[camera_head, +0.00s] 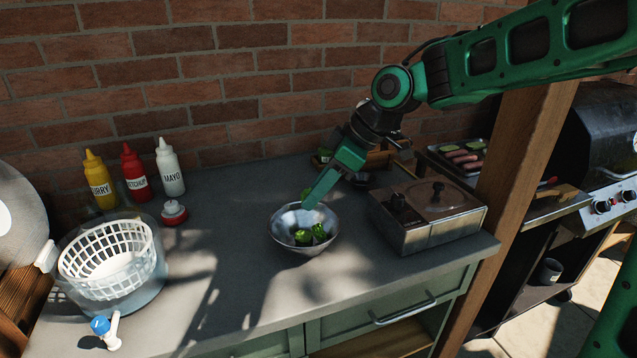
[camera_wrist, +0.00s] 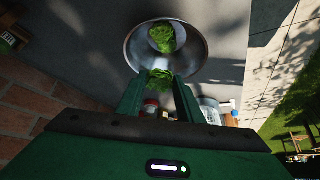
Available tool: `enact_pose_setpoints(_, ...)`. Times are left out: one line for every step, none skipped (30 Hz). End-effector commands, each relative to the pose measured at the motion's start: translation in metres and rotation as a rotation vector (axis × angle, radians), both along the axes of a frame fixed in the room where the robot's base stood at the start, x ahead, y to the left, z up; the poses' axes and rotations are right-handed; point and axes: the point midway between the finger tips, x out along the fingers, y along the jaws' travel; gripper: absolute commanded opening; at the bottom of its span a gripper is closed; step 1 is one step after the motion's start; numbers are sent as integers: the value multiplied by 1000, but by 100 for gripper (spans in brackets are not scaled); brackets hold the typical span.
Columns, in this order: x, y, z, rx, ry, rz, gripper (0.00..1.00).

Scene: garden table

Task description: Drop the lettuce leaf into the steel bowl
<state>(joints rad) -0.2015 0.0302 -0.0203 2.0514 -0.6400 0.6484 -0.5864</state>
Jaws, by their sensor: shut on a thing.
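The steel bowl (camera_head: 284,226) stands on the grey counter near its middle, and in the wrist view it is a round metal bowl (camera_wrist: 192,62) just beyond my fingertips. Green lettuce (camera_head: 303,237) lies inside it, also seen as a green clump in the wrist view (camera_wrist: 162,38). My gripper (camera_head: 309,203) points down over the bowl's back rim. In the wrist view my gripper (camera_wrist: 160,84) is shut on a green lettuce leaf (camera_wrist: 160,76), which is at the bowl's near edge in that picture. In the head view, the finger hides most of this leaf.
A lidded metal box (camera_head: 425,220) stands close right of the bowl. A white salad-spinner basket (camera_head: 110,262) is at left. Yellow, red and white bottles (camera_head: 169,167) stand by the brick wall. The counter between spinner and bowl (camera_head: 225,240) is clear.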

Motion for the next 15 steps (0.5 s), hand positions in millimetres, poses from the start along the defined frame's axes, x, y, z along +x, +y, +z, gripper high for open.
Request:
enact_pose_setpoints(0, 0, -1, 0, 0, 0, 12)
enact_pose_setpoints(0, 0, -1, 0, 0, 0, 12)
enact_pose_setpoints(0, 0, -1, 0, 0, 0, 12)
enact_pose_setpoints(0, 0, -1, 0, 0, 0, 12)
enact_pose_setpoints(0, 0, -1, 0, 0, 0, 12)
enact_pose_setpoints(0, 0, -1, 0, 0, 0, 12)
enact_pose_setpoints(0, 0, -1, 0, 0, 0, 12)
enact_pose_setpoints(0, 0, -1, 0, 0, 0, 35)
enact_pose_setpoints(0, 0, -1, 0, 0, 0, 45)
enact_pose_setpoints(0, 0, -1, 0, 0, 0, 52)
enact_pose_setpoints(0, 0, -1, 0, 0, 0, 55)
enact_pose_setpoints(0, 0, -1, 0, 0, 0, 55)
enact_pose_setpoints(0, 0, -1, 0, 0, 0, 55)
enact_pose_setpoints(0, 0, -1, 0, 0, 0, 55)
enact_pose_setpoints(0, 0, -1, 0, -1, -1, 55)
